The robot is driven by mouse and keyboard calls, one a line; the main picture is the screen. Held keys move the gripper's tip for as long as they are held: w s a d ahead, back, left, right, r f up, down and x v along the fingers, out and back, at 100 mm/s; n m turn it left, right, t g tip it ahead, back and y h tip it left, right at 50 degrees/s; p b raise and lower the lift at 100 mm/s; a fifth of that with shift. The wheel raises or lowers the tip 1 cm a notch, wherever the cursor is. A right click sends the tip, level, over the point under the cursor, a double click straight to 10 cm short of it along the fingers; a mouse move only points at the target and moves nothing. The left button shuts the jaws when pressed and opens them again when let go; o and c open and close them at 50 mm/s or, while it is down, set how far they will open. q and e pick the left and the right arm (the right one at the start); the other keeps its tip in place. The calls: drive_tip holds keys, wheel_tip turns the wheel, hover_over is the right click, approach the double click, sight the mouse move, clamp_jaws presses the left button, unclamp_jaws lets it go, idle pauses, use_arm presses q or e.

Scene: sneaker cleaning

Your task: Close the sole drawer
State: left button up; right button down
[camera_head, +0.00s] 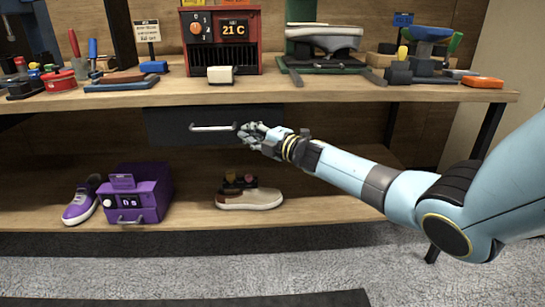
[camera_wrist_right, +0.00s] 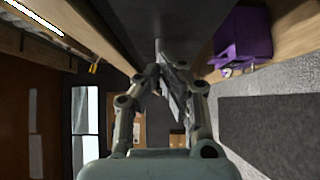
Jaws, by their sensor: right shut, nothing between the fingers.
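The drawer (camera_head: 168,125) has a plain dark front and hangs under the bench top in the head view. Its pale bar handle (camera_head: 211,128) runs across the front. I cannot tell how far the drawer stands out from the bench. My right gripper (camera_head: 244,130) is at the right end of the handle, in front of the drawer, with its fingers shut and empty. I cannot tell whether it touches the front. In the right wrist view the closed fingertips (camera_wrist_right: 160,66) point towards a dark surface. My left gripper is out of view.
The bench top (camera_head: 330,94) above carries tools, a red heater box (camera_head: 220,45) and a shoe press (camera_head: 322,45). On the lower shelf stand a purple box (camera_head: 150,195), a purple sneaker (camera_head: 80,204) and a beige shoe (camera_head: 249,199). A bench leg (camera_head: 488,132) stands behind my right arm.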

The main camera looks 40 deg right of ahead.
drive_tip(key=s+d+p, duration=0.1)
drive_tip(key=s+p, duration=0.1)
drive_tip(key=s, duration=0.8)
drive_tip(key=s+a+f+m+g+h+p, duration=0.3)
drive_tip(key=s+f+m+g, duration=0.5)
drive_tip(key=s+f, duration=1.9)
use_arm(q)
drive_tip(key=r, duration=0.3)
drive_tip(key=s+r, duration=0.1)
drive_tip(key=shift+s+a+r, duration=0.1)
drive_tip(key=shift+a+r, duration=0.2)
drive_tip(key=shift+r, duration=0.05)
use_arm(e)
drive_tip(key=s+a+f+m+g, duration=0.2)
drive_tip(key=s+f+m+g, duration=0.1)
drive_tip(key=s, duration=0.7)
drive_tip(key=s+a+f+m+g+h, duration=0.1)
drive_tip(key=s+f+m, duration=0.4)
drive_tip(key=s, duration=0.6)
drive_tip(key=s+a+f+m+g, duration=0.4)
drive_tip(key=s+f+g, duration=0.1)
drive_tip(key=s, duration=0.5)
drive_tip(key=shift+s+f, duration=0.35)
drive_tip(key=shift+f, duration=0.5)
